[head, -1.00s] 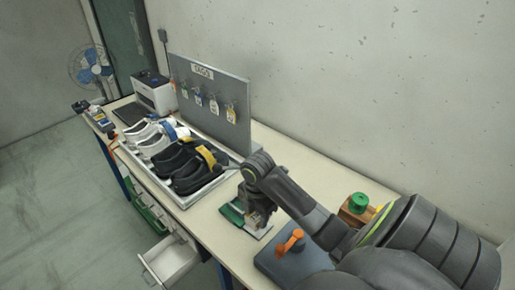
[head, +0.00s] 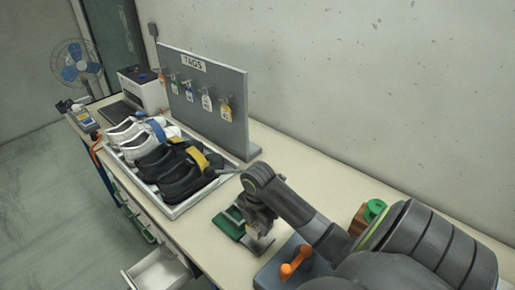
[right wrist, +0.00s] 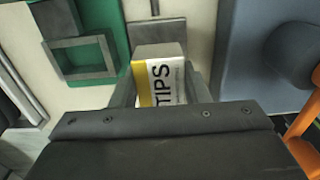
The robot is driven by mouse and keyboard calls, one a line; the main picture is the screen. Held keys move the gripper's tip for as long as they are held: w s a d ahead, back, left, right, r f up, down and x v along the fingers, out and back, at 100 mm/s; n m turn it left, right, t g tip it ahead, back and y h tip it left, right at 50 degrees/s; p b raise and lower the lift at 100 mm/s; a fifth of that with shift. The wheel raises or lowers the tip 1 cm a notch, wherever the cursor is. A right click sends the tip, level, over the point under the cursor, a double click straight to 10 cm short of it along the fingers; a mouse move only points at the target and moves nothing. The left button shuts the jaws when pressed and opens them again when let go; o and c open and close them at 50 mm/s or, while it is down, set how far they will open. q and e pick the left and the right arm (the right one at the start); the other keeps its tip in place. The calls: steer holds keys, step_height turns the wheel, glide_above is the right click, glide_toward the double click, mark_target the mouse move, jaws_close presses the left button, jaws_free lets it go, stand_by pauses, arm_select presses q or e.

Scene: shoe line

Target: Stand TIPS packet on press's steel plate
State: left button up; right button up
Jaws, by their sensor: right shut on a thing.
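The TIPS packet (right wrist: 162,82), white with a yellow band and black lettering, is between the fingers of my right gripper in the right wrist view. My right gripper (head: 262,238) is shut on it, low over the bench. A grey steel plate (right wrist: 158,33) lies just past the packet's top end in the right wrist view; I cannot tell whether they touch. The blue-grey press base (right wrist: 240,75) is to the right, with an orange lever (head: 297,262) in the head view. My left gripper is not in view.
A green holder (head: 228,222) with a dark square frame (right wrist: 82,57) is left of the packet. A shoe tray (head: 218,180) and a TAGS board (head: 215,120) stand farther back. An open drawer (head: 155,272) juts out at front.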

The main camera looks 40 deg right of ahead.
mark_target(258, 232)
step_height(258, 232, down, 4)
steer(key=shift+f, duration=0.4)
steer(key=shift+f, duration=0.1)
steer(key=o, duration=0.7)
steer(key=shift+o, duration=0.2)
